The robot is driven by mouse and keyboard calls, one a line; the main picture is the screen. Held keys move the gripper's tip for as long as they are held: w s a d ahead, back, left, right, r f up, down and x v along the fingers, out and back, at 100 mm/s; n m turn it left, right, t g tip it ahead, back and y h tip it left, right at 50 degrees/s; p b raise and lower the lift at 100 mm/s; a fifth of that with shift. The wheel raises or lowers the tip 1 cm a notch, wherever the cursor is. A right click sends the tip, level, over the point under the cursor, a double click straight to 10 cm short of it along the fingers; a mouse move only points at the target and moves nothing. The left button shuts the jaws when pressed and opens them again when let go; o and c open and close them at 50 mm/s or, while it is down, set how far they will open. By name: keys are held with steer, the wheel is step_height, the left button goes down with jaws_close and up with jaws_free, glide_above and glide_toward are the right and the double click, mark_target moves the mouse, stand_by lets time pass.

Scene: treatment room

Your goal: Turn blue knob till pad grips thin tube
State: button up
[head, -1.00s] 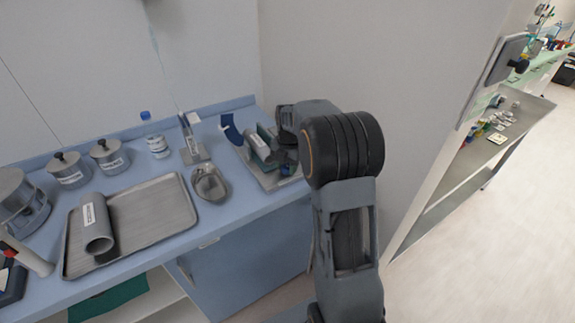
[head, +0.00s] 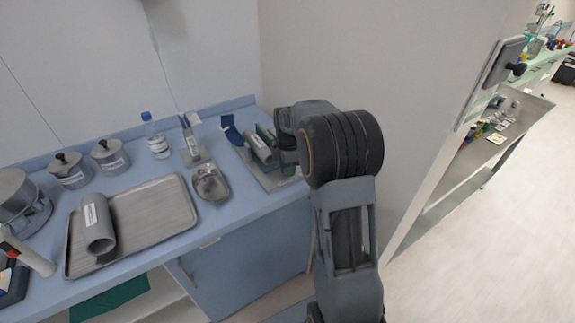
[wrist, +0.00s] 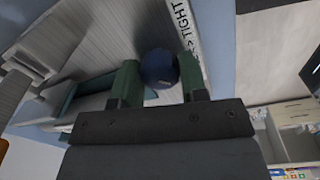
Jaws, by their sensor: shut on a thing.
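The blue knob (wrist: 158,68) shows in the wrist view between the two green fingers of my gripper (wrist: 160,82), which is shut on it. A white strip marked "TIGHT" (wrist: 184,25) runs beside the knob. In the head view my gripper's fingertips and the knob are hidden behind my wrist. The fixture's grey base plate (head: 271,181) lies at the bench's right end. A labelled grey cylinder (head: 258,148) and a green block (head: 265,132) are on it, left of my wrist. I cannot make out the pad's contact with the thin tube.
A blue curved piece (head: 231,131) stands left of the fixture. A metal tray (head: 155,215) holds a thick grey tube (head: 97,222). A wall stands close on the right.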

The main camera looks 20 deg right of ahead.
steer(key=m, duration=0.5)
steer(key=shift+r+m+p, duration=0.1)
steer(key=shift+m+p, duration=0.2)
steer(key=m, duration=0.5)
steer(key=shift+a+m+h+p, duration=0.1)
steer(key=shift+m+h+p, duration=0.2)
steer(key=m, duration=0.5)
steer(key=shift+g, duration=0.3)
steer(key=m, duration=0.5)
steer(key=shift+m+p, duration=0.4)
steer(key=m, duration=0.5)
steer(key=shift+w, duration=0.1)
steer(key=m, duration=0.6)
steer(key=shift+g, duration=0.3)
steer(key=m+p, duration=0.1)
steer(key=m, duration=0.4)
steer(key=shift+y, duration=0.4)
steer(key=m, duration=0.5)
steer(key=shift+w+m, duration=0.1)
steer(key=shift+m, duration=0.3)
